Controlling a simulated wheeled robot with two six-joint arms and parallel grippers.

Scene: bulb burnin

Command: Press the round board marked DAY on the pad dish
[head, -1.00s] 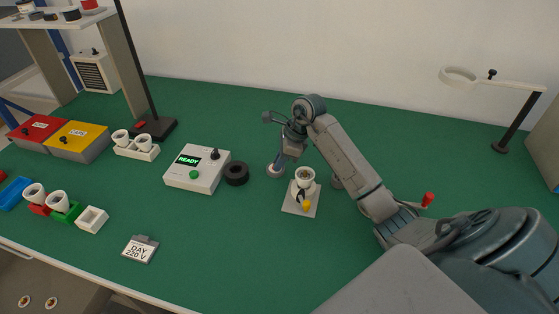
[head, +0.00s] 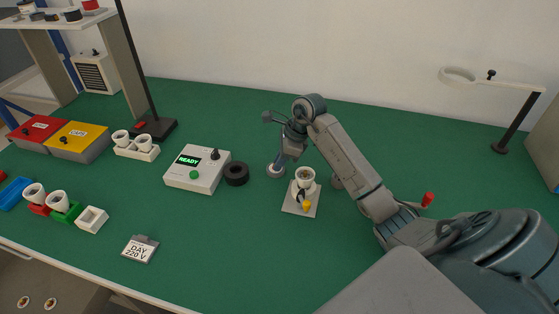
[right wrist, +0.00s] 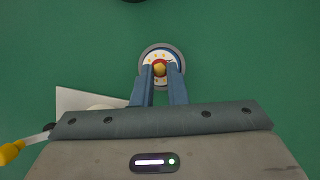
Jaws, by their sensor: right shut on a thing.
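A small round board (right wrist: 150,59) with a white face and coloured marks lies inside a grey round dish (right wrist: 176,50) in the right wrist view. Its lettering is too small to read. The dish also shows in the head view (head: 275,171), below my right gripper (head: 280,164). In the right wrist view my right gripper (right wrist: 160,75) has its fingers close together on a gold knob (right wrist: 160,68) at the board's middle. The fingers cover the board's near part. My left gripper is not in view.
A pale square plate (head: 295,208) with a white cup and yellow knob stands right of the dish. A black ring (head: 236,174) and a READY box (head: 190,180) are to the left. A DAY 220 V card (head: 140,250) lies near the front edge.

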